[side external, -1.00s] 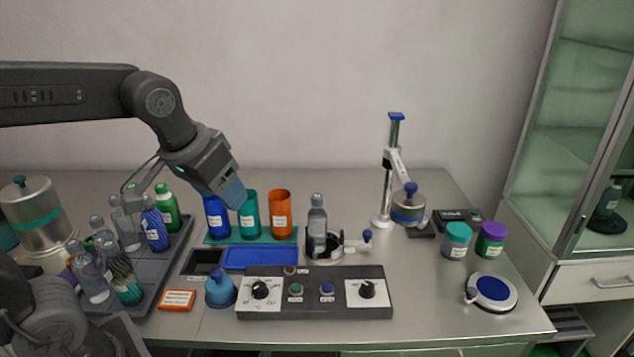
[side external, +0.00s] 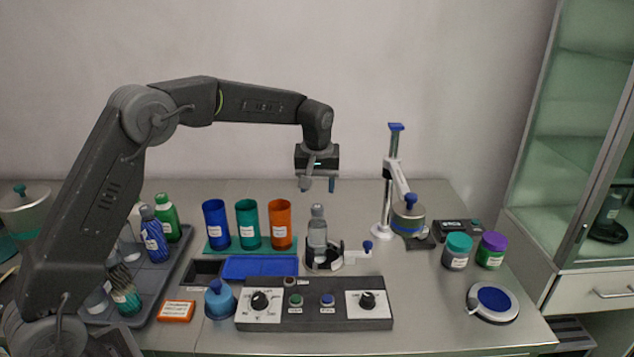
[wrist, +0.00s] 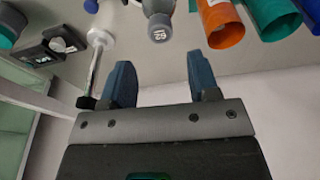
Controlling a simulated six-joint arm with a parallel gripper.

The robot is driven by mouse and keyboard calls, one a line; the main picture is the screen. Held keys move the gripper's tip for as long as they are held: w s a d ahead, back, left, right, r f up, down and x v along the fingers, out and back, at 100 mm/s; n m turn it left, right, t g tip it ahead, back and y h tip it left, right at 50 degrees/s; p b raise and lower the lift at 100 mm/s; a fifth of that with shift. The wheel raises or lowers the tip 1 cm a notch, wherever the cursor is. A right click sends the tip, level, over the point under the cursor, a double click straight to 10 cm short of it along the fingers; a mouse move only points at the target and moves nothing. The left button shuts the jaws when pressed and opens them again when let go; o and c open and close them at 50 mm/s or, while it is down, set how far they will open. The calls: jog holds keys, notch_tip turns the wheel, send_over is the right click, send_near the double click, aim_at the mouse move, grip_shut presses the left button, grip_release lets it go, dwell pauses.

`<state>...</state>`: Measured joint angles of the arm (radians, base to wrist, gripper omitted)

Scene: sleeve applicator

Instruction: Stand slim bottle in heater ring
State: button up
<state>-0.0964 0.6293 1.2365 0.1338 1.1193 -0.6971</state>
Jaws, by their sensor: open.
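The slim bottle (side external: 317,228) is clear grey with a grey cap and a white label. It stands upright inside the heater ring (side external: 325,265), a dark open-sided cradle with a side clamp and blue knob (side external: 367,246). The ring hides the bottle's base. My gripper (side external: 318,185) points down in the air just above the bottle's cap, apart from it. In the wrist view my gripper (wrist: 162,80) shows two blue fingers spread wide with nothing between them. The bottle (wrist: 160,20) appears there beyond the fingers, near the top edge.
Blue, teal and orange cups (side external: 281,225) stand left of the ring. A control panel (side external: 315,318) lies in front. A post stand (side external: 384,225) with a blue-topped head rises to the right. Jars (side external: 457,251) and a round blue-topped plate (side external: 493,302) are farther right. A bottle tray (side external: 172,265) is left.

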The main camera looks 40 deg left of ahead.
aim_at(318, 206)
jog(key=shift+w+a+f, duration=0.2)
jog(key=shift+f, duration=1.2)
jog(key=shift+w+a+f, duration=0.15)
jog(key=shift+w+f, duration=0.05)
jog(key=shift+f, duration=1.25)
jog(key=shift+w+a+f, duration=0.2)
jog(key=shift+f, duration=1.2)
jog(key=shift+c, duration=0.2)
jog(key=c, duration=0.7)
jog(key=shift+c, duration=0.2)
jog(key=shift+r, duration=0.1)
jog(key=shift+r, duration=3.7)
